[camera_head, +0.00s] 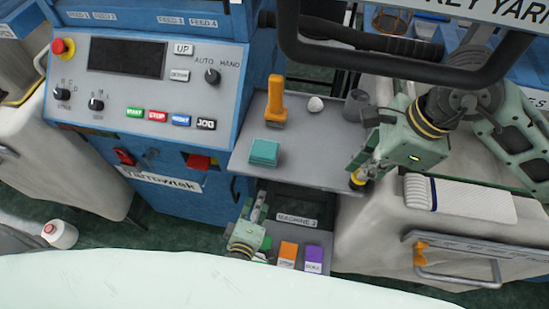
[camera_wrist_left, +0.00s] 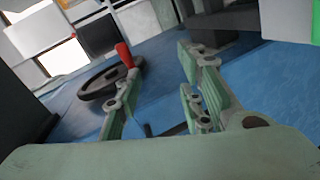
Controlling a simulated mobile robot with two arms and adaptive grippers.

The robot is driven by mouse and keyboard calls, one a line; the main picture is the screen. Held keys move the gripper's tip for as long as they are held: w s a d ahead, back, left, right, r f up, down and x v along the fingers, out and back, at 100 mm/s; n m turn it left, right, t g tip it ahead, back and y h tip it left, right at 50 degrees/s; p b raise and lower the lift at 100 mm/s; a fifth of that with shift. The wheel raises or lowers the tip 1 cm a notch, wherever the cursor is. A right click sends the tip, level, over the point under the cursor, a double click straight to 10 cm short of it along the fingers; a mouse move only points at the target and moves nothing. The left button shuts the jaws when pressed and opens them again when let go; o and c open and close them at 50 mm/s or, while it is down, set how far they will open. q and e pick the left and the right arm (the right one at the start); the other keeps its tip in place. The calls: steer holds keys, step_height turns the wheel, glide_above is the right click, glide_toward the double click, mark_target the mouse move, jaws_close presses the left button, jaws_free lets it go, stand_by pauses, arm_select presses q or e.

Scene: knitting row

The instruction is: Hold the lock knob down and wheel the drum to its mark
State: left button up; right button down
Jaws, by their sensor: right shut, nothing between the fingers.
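A black handwheel (camera_wrist_left: 100,82) with a red handle (camera_wrist_left: 124,54) shows beyond the fingers in the left wrist view. My left gripper (camera_head: 258,202) is low in the middle of the head view, in front of the grey shelf. In its wrist view the fingers (camera_wrist_left: 160,100) are apart with nothing between them. My right gripper (camera_head: 366,174) is shut and points down at the right end of the shelf. A small black and yellow piece (camera_head: 357,181) shows at its tips; I cannot tell whether this is the lock knob or whether they touch. I cannot make out the drum or its mark.
The blue control panel (camera_head: 150,80) stands left. Orange (camera_head: 287,254) and purple (camera_head: 314,258) boxes sit low.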

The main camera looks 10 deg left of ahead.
arm_select(q)
steer(key=w+d+r+n+t, duration=0.1)
steer(key=w+d+r+n, duration=0.15)
steer(key=w+r, duration=0.2)
steer(key=w+f, duration=0.1)
steer(key=w, duration=0.9)
steer(key=shift+w+a+f+n, duration=0.2)
steer(key=shift+a+f+n, duration=0.05)
steer(key=shift+n, duration=0.1)
steer(key=shift+c, duration=0.5)
steer(key=shift+r, duration=0.1)
steer(key=c, duration=0.7)
steer(key=shift+w, duration=0.1)
jaws_close()
